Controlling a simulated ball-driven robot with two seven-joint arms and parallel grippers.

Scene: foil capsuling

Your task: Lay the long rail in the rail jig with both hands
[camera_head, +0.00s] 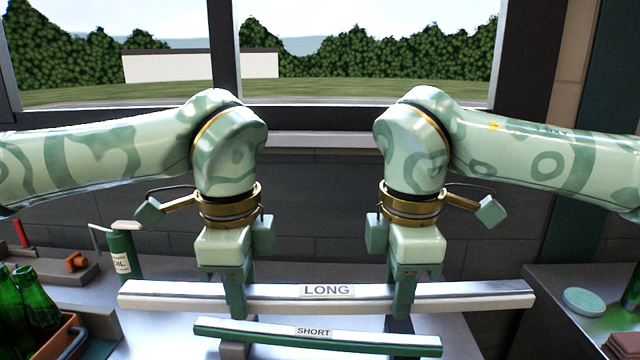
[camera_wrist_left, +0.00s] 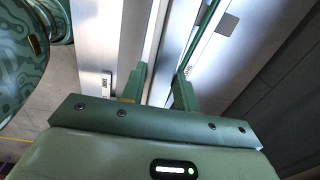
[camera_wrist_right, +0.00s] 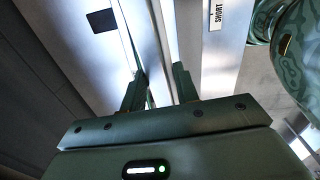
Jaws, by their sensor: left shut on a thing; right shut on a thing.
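The long rail (camera_head: 440,296), a pale bar labelled LONG, runs level across the head view. My left gripper (camera_head: 232,296) is shut on it left of the label, and my right gripper (camera_head: 404,297) is shut on it right of the label. In the left wrist view the rail (camera_wrist_left: 155,50) lies between the left fingers, and in the right wrist view it (camera_wrist_right: 160,30) lies between the right fingers. Dark and grey blocks (camera_head: 399,325) show below the rail and may be part of the rail jig. I cannot tell whether the rail touches them.
The short rail (camera_head: 260,332), green and white and labelled SHORT, lies just nearer than the long rail. A green oil can (camera_head: 121,256) stands at left, behind green bottles (camera_head: 38,300) in an orange crate. A round green lid (camera_head: 584,302) lies on the right-hand bench.

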